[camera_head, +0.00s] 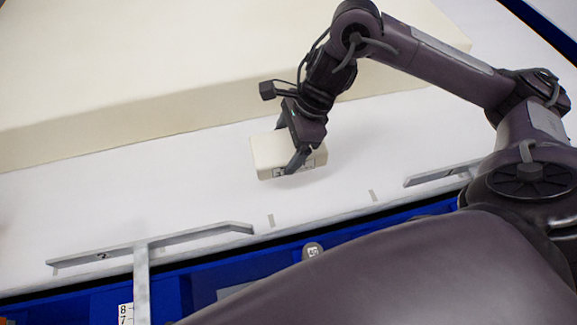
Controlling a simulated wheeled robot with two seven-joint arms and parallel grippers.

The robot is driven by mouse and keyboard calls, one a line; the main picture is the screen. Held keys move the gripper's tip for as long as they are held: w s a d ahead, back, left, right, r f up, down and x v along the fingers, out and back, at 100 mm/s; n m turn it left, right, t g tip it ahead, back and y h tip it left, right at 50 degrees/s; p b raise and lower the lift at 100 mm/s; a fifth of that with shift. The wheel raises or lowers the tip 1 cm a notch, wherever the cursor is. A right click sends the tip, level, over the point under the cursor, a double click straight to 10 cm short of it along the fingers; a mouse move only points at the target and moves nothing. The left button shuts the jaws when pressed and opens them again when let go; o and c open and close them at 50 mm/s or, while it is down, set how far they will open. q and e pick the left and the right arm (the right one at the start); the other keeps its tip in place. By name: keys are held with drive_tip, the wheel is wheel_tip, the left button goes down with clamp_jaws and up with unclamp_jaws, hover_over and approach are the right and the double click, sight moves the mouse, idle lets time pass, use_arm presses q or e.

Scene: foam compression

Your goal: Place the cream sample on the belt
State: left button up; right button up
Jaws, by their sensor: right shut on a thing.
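The cream sample (271,152) is a small cream block with dark markings on its front face. It is at the middle of the head view, over the white belt (110,197). My right gripper (291,160) reaches down from above and is shut on the sample. The block looks level and lies on or just above the belt; I cannot tell which. My left gripper is not in view.
A large cream foam slab (140,65) lies on the belt behind the sample. Grey guide rails (190,234) and (440,174) line the belt's front edge, with a gap between them. A blue frame (200,283) runs below. The belt left of the sample is clear.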

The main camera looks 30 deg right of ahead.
wheel_tip(320, 180, down, 9)
drive_tip(key=shift+s+b, duration=0.1)
drive_tip(key=shift+b, duration=0.85)
drive_tip(key=shift+f, duration=0.35)
drive_tip(key=o, duration=0.9)
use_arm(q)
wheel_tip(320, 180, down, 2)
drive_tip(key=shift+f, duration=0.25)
use_arm(e)
drive_tip(key=p+v, duration=0.1)
drive_tip(key=v, duration=1.1)
drive_tip(key=shift+p, duration=0.3)
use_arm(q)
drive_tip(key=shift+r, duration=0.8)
